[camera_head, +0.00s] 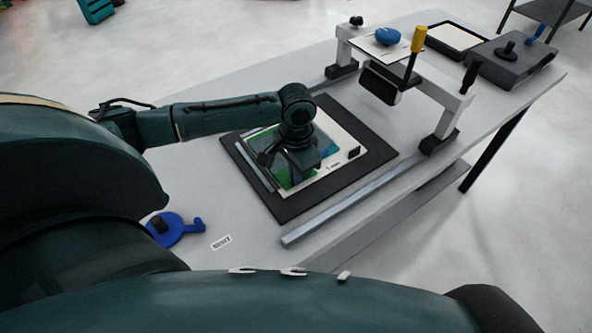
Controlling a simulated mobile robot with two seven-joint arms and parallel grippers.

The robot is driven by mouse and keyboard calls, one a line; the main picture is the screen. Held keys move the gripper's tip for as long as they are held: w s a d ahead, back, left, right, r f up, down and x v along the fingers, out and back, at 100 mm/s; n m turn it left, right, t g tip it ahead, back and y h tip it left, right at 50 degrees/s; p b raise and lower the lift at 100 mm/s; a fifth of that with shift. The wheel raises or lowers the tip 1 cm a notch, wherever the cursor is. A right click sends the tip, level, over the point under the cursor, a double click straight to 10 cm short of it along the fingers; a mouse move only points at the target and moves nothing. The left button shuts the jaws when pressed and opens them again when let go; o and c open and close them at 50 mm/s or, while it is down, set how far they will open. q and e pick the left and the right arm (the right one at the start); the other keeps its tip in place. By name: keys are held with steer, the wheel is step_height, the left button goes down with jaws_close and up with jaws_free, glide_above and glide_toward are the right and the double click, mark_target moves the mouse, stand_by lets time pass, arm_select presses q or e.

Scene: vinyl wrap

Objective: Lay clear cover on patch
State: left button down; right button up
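A patch with a green, blue and white print (325,143) lies on a pale sheet on a dark square mat (287,212) on the table. My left gripper (287,172) is low over the left and middle part of the print, pointing down. Its fingers are dark and small here, so I cannot tell whether they are open or shut, or whether they hold anything. I cannot make out a clear cover apart from the print. A small black block (354,152) sits at the sheet's right edge. My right gripper is not in view.
A white gantry (437,92) on rails (345,212) spans the table behind the mat, with a yellow-handled tool (418,40) and a blue knob (388,36). A grey box (510,66) and a framed tray (457,38) stand behind. A blue tool (172,230) lies front left.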

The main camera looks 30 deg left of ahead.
arm_select(q)
steer(key=c, duration=2.1)
jaws_free()
steer(key=shift+f, duration=0.15)
steer(key=o, duration=0.5)
step_height(320, 180, up, 12)
steer(key=shift+r+b, duration=0.25)
steer(key=shift+b, duration=0.05)
